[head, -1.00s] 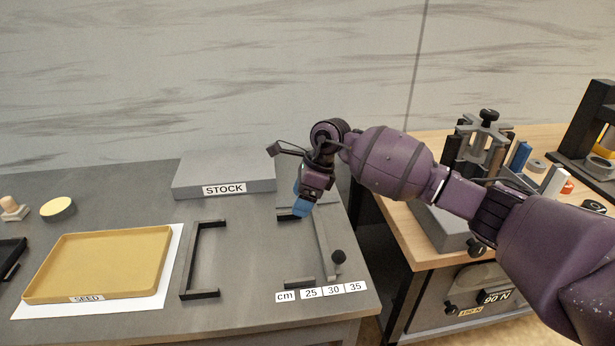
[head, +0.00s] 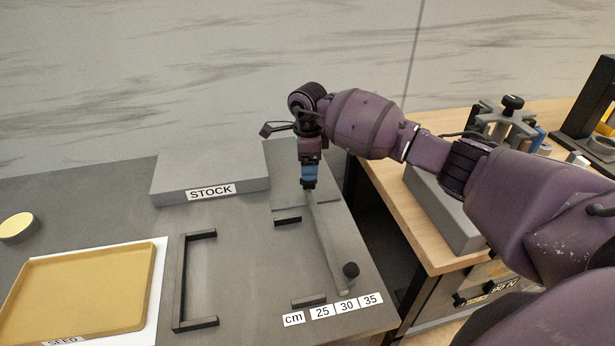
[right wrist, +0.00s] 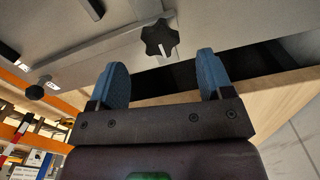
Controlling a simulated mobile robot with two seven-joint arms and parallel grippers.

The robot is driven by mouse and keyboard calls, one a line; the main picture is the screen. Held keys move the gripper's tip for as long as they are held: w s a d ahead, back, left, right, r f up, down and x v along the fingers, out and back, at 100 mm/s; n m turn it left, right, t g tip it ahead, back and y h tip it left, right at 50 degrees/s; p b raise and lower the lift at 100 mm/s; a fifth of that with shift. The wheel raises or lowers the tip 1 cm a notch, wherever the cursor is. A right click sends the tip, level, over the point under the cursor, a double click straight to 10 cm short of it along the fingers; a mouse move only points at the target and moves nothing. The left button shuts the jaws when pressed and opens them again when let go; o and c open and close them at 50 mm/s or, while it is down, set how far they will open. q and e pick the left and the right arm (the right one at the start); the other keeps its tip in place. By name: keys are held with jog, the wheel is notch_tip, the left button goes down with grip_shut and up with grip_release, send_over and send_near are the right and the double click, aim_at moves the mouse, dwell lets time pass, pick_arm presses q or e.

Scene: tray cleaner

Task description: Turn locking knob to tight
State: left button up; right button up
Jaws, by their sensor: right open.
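A black star-shaped locking knob (right wrist: 160,38) with a white mark on top shows in the right wrist view. It sits at the end of a grey rail, ahead of the gap between my blue fingertips. My right gripper (right wrist: 163,72) is open, its fingers apart and empty. A round black knob (head: 351,270) stands at the rail's near end and also shows in the right wrist view (right wrist: 34,92). My left gripper is not in view.
Labels reading cm, 25, 30 and 35 (head: 346,306) lie at the table's near edge. A grey STOCK block (head: 212,172) stands behind left. A black bracket (head: 182,285) and a yellow SEED tray (head: 30,316) lie left. A wooden bench (head: 450,245) stands right, across a gap.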

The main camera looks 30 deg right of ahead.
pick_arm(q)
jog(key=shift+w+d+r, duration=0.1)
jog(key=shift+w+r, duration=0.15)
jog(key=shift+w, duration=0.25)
pick_arm(e)
jog(key=shift+f, duration=2.45)
jog(key=shift+c, duration=0.2)
jog(key=c, duration=0.9)
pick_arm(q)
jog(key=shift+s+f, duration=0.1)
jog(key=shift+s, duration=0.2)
